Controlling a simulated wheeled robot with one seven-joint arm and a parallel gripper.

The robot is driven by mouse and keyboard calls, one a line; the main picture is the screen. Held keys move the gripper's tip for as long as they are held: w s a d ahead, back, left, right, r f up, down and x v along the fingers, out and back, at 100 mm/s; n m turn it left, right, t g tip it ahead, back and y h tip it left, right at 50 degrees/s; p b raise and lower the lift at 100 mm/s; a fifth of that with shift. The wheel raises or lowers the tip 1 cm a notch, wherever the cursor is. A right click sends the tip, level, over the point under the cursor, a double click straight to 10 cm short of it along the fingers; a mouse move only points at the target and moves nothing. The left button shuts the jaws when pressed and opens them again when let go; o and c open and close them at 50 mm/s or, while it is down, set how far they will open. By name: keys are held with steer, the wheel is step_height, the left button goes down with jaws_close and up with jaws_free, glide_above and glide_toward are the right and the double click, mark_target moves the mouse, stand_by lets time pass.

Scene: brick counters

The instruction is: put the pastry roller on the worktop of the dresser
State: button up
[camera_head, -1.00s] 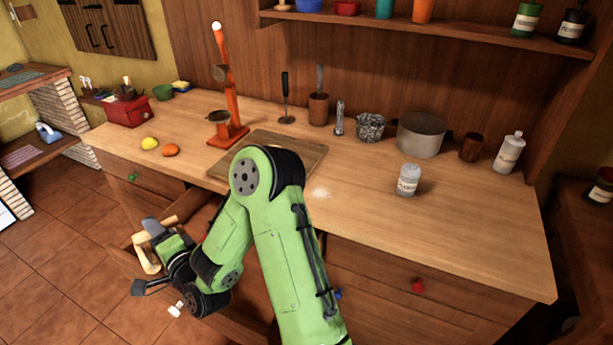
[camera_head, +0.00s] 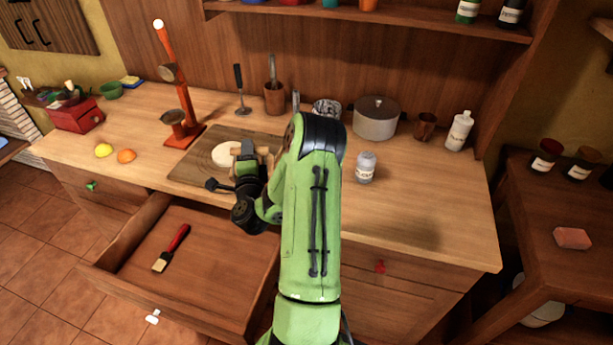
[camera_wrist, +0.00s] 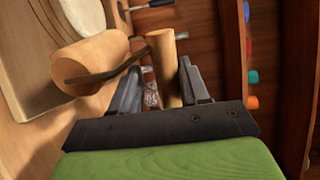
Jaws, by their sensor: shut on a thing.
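The pastry roller (camera_wrist: 95,62) is pale wood, with a thick drum joined by a bent metal arm to a wooden handle. In the wrist view, my gripper (camera_wrist: 160,68) is shut on that handle. In the head view, my gripper (camera_head: 248,154) holds the roller above the cutting board on the dresser's worktop (camera_head: 425,195). The roller is mostly hidden there by my arm. The drum appears close to a pale round disc (camera_head: 222,155) on the board; I cannot tell whether they touch.
A wooden cutting board (camera_head: 196,168) lies under my gripper. A white-capped jar (camera_head: 366,167), a pot (camera_head: 376,118) and an orange stand (camera_head: 184,118) are nearby. The front right worktop is clear. Below, the open drawer (camera_head: 205,265) holds a red-handled brush (camera_head: 171,248).

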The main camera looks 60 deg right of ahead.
steer(key=s+d+r+m+g+h+p, duration=0.25)
steer(key=s+d+m+g, duration=0.2)
steer(key=s+d, duration=0.65)
steer(key=shift+n+g, duration=0.45)
steer(key=f+b, duration=0.2)
steer(key=f, duration=0.1)
steer(key=a+f+b, duration=0.1)
steer(key=f+b, duration=0.2)
steer(key=f, duration=0.1)
steer(key=s+f+b, duration=0.1)
steer(key=f+b, duration=0.2)
steer(key=shift+s+a+f, duration=0.1)
steer(key=shift+a+f, duration=0.05)
steer(key=shift+f, duration=0.05)
steer(key=shift+r, duration=0.2)
steer(key=shift+s+a+f+b, duration=0.1)
steer(key=shift+f+b, duration=0.1)
steer(key=shift+f, duration=0.2)
steer(key=shift+a+f+b, duration=0.1)
steer(key=shift+f+b, duration=0.05)
steer(key=shift+f, duration=0.2)
steer(key=o, duration=1.2)
steer(key=shift+d+f, duration=0.1)
steer(key=shift+d+r, duration=0.1)
steer(key=shift+r, duration=0.2)
